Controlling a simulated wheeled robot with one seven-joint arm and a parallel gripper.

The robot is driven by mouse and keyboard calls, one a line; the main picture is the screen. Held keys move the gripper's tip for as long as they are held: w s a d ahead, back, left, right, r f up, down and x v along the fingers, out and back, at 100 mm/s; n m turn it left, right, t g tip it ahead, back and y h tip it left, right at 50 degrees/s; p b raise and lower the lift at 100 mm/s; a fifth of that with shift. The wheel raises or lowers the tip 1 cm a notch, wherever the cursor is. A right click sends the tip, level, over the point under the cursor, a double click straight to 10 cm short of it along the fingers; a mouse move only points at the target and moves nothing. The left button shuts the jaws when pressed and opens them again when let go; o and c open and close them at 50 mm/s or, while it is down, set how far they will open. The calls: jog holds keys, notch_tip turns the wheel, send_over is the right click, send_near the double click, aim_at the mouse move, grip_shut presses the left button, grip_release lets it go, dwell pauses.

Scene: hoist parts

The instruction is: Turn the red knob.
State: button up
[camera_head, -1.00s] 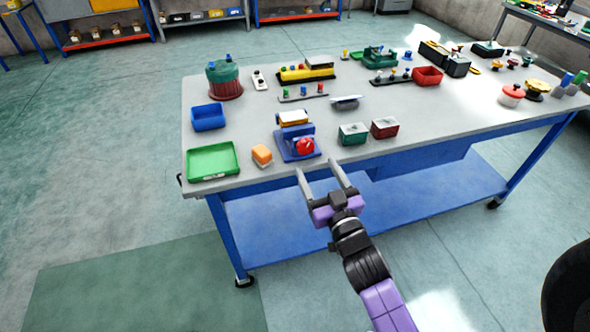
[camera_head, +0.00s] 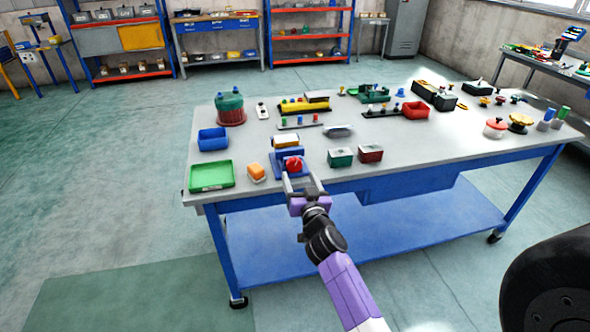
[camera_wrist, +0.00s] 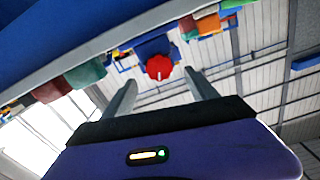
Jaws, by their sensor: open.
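The red knob (camera_head: 293,164) sits on the front of a blue block-like device (camera_head: 282,163) near the front edge of the workbench. My gripper (camera_head: 298,180) is open and empty, its two fingers pointing at the knob from the front edge side. In the head view the fingertips are close to the knob; contact cannot be made out. In the wrist view the knob (camera_wrist: 159,67) shows with a white mark, beyond and roughly between the open fingers (camera_wrist: 158,88). Part of the blue device shows behind it.
A blue bin (camera_head: 213,139) is behind left.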

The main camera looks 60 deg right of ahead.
aim_at(295, 166)
jog(key=shift+x, duration=2.6)
jog(key=c, duration=1.4)
jog(key=shift+o, duration=0.2)
